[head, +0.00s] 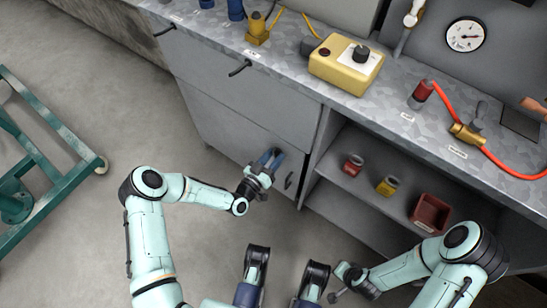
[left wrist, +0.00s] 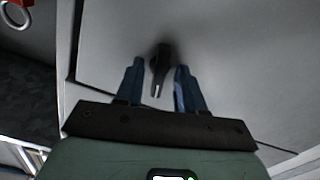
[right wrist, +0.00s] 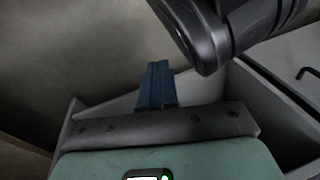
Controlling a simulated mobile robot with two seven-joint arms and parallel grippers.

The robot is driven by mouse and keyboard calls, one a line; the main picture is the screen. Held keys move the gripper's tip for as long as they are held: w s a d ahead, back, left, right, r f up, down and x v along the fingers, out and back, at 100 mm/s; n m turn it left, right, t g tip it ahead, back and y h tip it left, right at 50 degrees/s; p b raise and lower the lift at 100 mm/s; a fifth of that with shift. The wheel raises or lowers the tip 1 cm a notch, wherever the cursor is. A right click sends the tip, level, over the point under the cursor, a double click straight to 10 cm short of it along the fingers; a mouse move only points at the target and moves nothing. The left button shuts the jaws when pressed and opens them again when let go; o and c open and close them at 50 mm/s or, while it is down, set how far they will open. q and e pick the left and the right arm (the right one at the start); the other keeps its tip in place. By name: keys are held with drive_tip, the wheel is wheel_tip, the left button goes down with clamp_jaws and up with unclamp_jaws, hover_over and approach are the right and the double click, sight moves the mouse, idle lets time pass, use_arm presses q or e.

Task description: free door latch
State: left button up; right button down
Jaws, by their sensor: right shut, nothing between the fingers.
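A dark door latch handle (head: 289,180) is on the lower grey cabinet door (head: 235,140). In the left wrist view, the dark latch handle (left wrist: 160,66) stands out from the door and shows between the two blue fingers. In the left wrist view the left gripper (left wrist: 159,88) has a gap on both sides of the handle. I cannot tell the depth between fingertips and handle. My right gripper (right wrist: 156,84) is shut and empty, with its blue fingers together.
The open shelf (head: 350,185) holds small jars and a red bin (head: 430,213). A green frame (head: 50,180) stands left on open floor.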

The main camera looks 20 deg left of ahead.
use_arm(q)
clamp_jaws()
drive_tip(key=shift+d+r+m+p, duration=0.15)
drive_tip(key=shift+m+p, duration=0.15)
drive_tip(key=shift+m, duration=1.4)
use_arm(e)
drive_tip(key=shift+w+a+r+t, duration=0.15)
drive_tip(key=shift+w+r+t, duration=0.15)
drive_tip(key=shift+w+r, duration=0.45)
use_arm(q)
unclamp_jaws()
